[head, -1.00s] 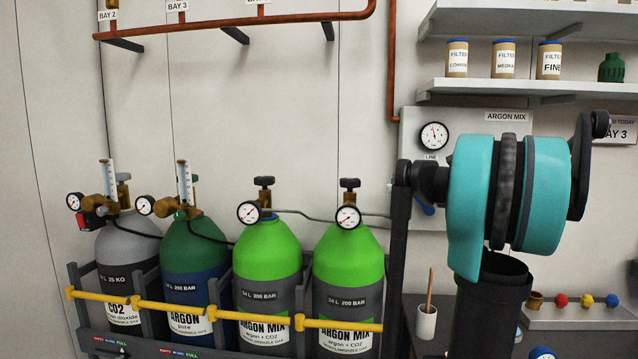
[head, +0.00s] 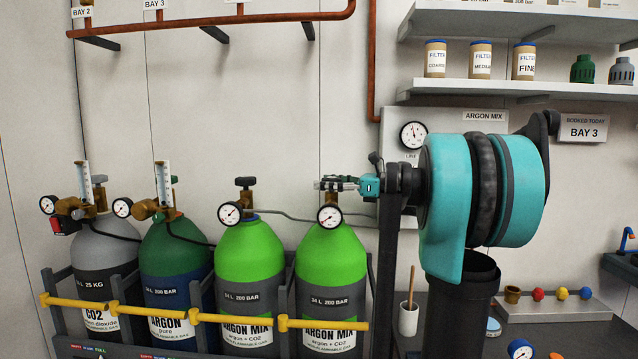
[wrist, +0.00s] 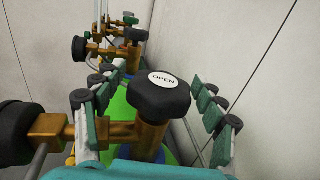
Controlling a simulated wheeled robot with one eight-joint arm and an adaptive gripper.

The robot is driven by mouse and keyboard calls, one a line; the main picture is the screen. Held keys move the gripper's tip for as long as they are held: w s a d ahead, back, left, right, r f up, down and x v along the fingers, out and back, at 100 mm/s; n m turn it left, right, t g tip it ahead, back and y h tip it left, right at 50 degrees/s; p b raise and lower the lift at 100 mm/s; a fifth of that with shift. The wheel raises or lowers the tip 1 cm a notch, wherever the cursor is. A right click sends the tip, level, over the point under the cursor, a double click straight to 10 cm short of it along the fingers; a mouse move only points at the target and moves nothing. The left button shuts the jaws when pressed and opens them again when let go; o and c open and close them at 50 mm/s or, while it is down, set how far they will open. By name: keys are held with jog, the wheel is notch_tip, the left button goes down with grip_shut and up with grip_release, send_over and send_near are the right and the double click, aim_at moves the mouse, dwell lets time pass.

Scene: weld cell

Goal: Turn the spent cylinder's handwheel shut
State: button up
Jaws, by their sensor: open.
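The right-hand green ARGON MIX cylinder (head: 322,255) stands in the rack with a gauge (head: 330,216) on its valve. Its black handwheel (wrist: 160,95) has a white cap reading OPEN and sits on a brass valve stem (wrist: 150,137) in the wrist view. In the wrist view my open gripper (wrist: 157,108) has fingers on both sides of the handwheel, with gaps visible. The other green ARGON MIX cylinder (head: 250,255) stands to its left, its handwheel (head: 245,183) uncovered.
A grey CO2 cylinder (head: 103,255) and a dark-green argon cylinder (head: 175,250) stand further left. A yellow bar (head: 240,319) crosses the rack front. A copper pipe (head: 230,27) and shelf (head: 510,88) are above. A wall gauge (head: 413,136) is behind my arm.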

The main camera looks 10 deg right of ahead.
jog(key=shift+x, duration=1.2)
jog(key=shift+c, duration=0.4)
jog(key=c, duration=1.2)
jog(key=shift+c, duration=0.5)
